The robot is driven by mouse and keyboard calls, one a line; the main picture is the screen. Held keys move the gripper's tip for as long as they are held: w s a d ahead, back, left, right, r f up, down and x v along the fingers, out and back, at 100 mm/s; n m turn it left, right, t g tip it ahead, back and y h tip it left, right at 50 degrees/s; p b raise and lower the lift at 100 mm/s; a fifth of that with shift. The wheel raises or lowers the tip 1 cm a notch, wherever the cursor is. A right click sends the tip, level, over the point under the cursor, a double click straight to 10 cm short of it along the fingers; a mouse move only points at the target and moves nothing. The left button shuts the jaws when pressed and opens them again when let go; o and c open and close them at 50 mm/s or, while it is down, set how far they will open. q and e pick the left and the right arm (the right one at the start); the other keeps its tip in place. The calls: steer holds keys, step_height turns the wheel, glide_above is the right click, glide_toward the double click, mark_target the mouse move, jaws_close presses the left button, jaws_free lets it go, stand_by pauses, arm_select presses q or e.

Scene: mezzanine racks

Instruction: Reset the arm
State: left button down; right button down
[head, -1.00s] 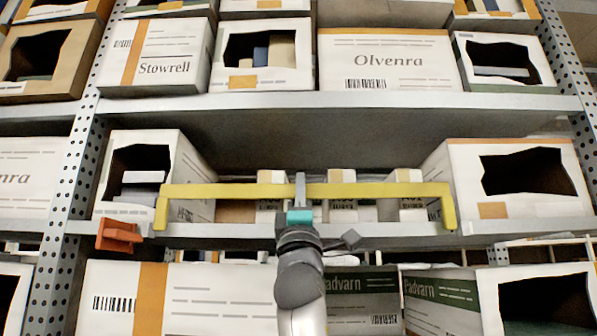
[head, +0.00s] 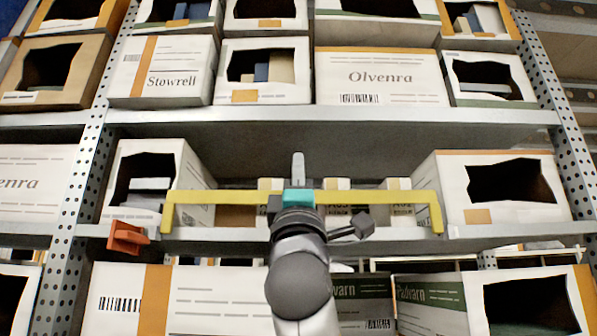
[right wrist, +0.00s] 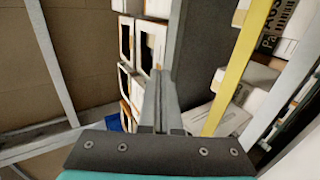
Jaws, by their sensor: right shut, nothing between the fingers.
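My right gripper (head: 298,160) points into the middle shelf bay, with its teal band in front of the yellow bar (head: 375,196) and its fingertips showing just above the bar. The fingers are shut with nothing between them. In the right wrist view the shut fingers (right wrist: 161,105) point along the shelf fronts, and the yellow bar (right wrist: 243,65) runs to their right, apart from them. My left gripper is in neither view.
Small boxes (head: 338,216) stand behind the bar, between two torn open boxes (head: 198,188) (head: 452,200). An orange bracket (head: 127,237) sits at the shelf's left edge. Boxed shelves lie above and below. The bay's space above the small boxes is clear.

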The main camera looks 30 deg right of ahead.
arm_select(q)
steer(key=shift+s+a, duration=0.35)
